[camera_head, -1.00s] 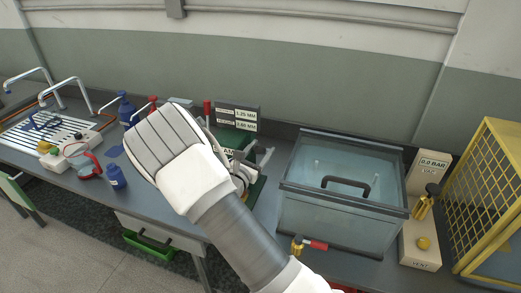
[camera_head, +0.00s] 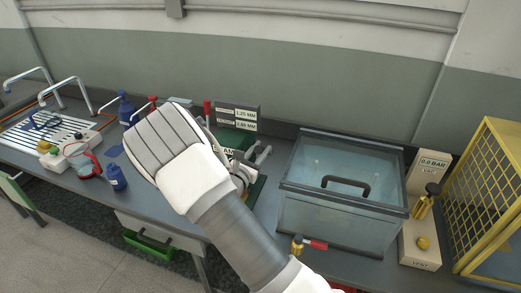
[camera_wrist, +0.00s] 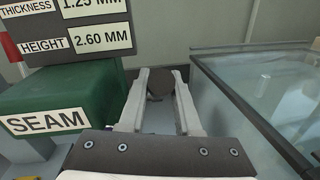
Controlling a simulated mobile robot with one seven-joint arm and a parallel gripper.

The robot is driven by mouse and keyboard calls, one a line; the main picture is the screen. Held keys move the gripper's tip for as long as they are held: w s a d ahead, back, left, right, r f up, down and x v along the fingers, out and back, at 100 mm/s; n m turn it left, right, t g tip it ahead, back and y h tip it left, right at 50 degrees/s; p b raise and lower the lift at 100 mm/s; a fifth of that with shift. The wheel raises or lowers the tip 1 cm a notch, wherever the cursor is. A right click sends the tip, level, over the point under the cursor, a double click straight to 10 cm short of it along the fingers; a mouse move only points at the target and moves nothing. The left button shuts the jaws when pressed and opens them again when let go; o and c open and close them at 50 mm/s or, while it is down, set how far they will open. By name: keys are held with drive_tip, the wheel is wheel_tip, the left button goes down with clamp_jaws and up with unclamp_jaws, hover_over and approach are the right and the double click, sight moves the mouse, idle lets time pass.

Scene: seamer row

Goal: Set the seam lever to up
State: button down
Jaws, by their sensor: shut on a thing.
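The green seamer housing (camera_wrist: 70,100) carries a SEAM label (camera_wrist: 46,121) in the wrist view; in the head view the housing (camera_head: 238,137) is partly hidden behind my arm. My gripper (camera_wrist: 160,78) is to the right of the housing, with its two pale fingers closed around the seam lever. The lever's dark round knob (camera_wrist: 160,86) shows between the fingertips; its shaft is mostly hidden. In the head view my gripper (camera_head: 262,152) is small and partly covered by my arm, and I cannot make out the lever's angle there.
A readout board (camera_head: 237,117) above the housing shows thickness and height. A glass-lidded tank (camera_head: 343,193) stands close to the right of my gripper. A red-handled valve (camera_head: 312,243) is at its front. A yellow cage (camera_head: 492,195) stands far right. Blue bottles (camera_head: 116,177) are at left.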

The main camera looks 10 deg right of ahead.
idle(0.8)
drive_tip(key=shift+w+d+r+g+p, duration=0.15)
drive_tip(key=shift+r+g+p, duration=0.15)
drive_tip(key=shift+r+p, duration=0.3)
drive_tip(key=shift+w+d+g+y+p, duration=0.15)
drive_tip(key=shift+w+g+y+p, duration=0.3)
drive_tip(key=shift+p, duration=0.2)
drive_tip(key=shift+s, duration=0.1)
drive_tip(key=c, duration=0.6)
unclamp_jaws()
drive_tip(key=b+v, duration=0.1)
drive_tip(key=v, duration=1.6)
drive_tip(key=shift+s+b, duration=0.25)
drive_tip(key=shift+b, duration=0.1)
drive_tip(key=shift+f, duration=0.15)
